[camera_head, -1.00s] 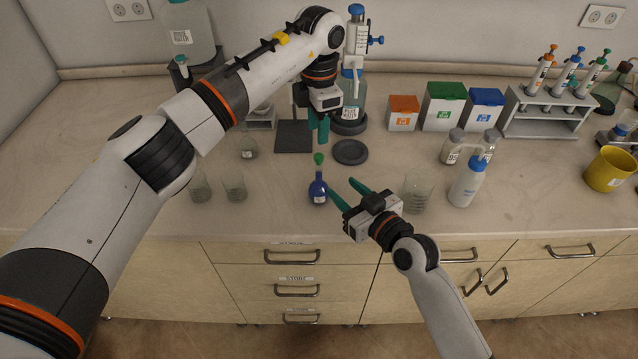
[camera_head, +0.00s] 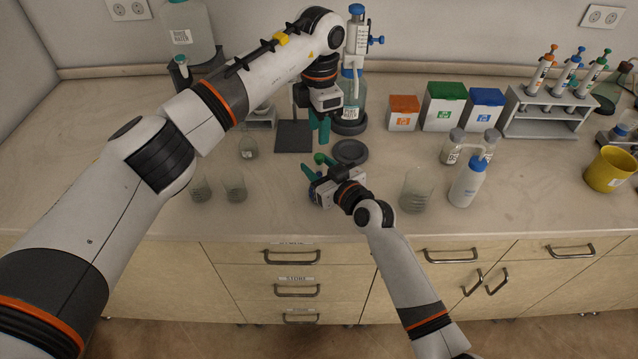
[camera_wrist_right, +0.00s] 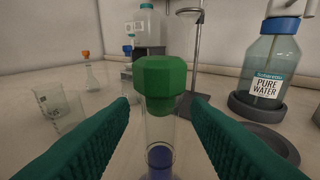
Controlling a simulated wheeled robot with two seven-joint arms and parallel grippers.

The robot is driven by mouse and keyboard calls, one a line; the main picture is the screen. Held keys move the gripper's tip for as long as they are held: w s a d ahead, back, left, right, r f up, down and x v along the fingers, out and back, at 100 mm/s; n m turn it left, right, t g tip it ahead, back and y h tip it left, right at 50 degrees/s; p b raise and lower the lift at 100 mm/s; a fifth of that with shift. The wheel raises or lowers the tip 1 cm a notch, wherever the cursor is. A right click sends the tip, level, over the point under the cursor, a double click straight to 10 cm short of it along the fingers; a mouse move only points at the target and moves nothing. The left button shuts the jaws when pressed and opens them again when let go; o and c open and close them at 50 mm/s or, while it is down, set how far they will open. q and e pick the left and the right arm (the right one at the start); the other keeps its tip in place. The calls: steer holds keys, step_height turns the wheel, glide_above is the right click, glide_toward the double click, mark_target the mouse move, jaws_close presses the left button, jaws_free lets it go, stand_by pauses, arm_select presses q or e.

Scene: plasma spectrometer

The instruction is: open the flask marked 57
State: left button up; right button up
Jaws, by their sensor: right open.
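The flask is small, with blue contents and a green stopper (camera_head: 320,158), and stands near the front of the bench. In the head view my right gripper hides most of its blue body (camera_head: 312,192). In the right wrist view the green stopper (camera_wrist_right: 161,84) sits on the clear neck (camera_wrist_right: 160,135), with blue liquid below. My right gripper (camera_head: 312,172) is open, its green fingers (camera_wrist_right: 160,120) on either side of the neck, apart from it. No number can be read on the flask. My left gripper (camera_head: 319,130) hangs behind the flask; its finger gap is unclear.
A pure water bottle (camera_wrist_right: 265,62) stands on a dark round base behind. A dark round plate (camera_head: 350,152) lies just behind the flask. Beakers (camera_head: 235,188) stand to the left, another beaker (camera_head: 416,190) and a wash bottle (camera_head: 467,184) to the right.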

mark_target(319, 155)
jaws_close()
arm_select(q)
steer(key=shift+o, duration=0.9)
steer(key=m, duration=0.1)
steer(key=r+m, duration=0.1)
steer(key=m, duration=0.1)
steer(key=m+t, duration=0.1)
steer(key=shift+w+a+r+m, duration=0.15)
steer(key=shift+r+m, duration=0.1)
steer(key=shift+m, duration=0.15)
steer(key=s+a+r+m+t+h, duration=0.1)
steer(key=s+r+m+t, duration=0.2)
steer(key=m, duration=1.8)
steer(key=shift+g, duration=0.4)
steer(key=x, duration=0.8)
steer(key=s+x, duration=0.1)
steer(key=x, duration=0.2)
steer(key=shift+w+d+f, duration=0.15)
steer(key=shift+f, duration=0.4)
